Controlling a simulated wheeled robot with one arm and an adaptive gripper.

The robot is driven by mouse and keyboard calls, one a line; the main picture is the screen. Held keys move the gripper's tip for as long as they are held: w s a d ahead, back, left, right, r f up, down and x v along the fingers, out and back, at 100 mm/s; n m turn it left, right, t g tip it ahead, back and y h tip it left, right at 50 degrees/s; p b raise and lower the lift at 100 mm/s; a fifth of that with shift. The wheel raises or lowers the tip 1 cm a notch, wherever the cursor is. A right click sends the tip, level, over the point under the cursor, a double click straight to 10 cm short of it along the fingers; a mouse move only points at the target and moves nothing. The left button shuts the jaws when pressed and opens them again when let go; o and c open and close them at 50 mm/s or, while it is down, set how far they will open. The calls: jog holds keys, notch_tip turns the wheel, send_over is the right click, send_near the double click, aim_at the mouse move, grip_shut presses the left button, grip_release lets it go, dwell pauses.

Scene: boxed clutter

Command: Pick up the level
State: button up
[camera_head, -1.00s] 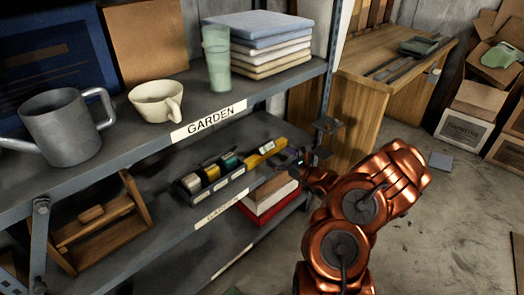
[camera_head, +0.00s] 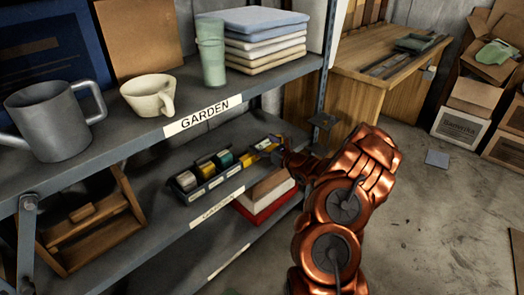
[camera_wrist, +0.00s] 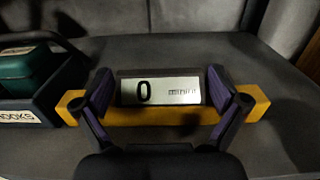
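The level is a yellow bar with a dark middle block and a silver plate marked "0" (camera_wrist: 182,92). It lies on the middle shelf and shows in the head view (camera_head: 266,145), partly hidden by my gripper (camera_head: 280,154). In the wrist view my gripper (camera_wrist: 160,84) is open, its two dark, purple-padded fingers spread along the bar. One finger is left of the middle block and one right of it, with small gaps visible. The yellow ends stick out past both fingers. I cannot tell whether the fingers touch the bar.
A dark tray of small boxes (camera_head: 208,188) stands just left of the level and also shows in the wrist view (camera_wrist: 22,118). The upper shelf edge (camera_head: 260,92) is above. Red and white books (camera_head: 262,205) lie below. A shelf post (camera_head: 322,95) rises nearby.

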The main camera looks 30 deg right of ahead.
jog(key=c, duration=0.9)
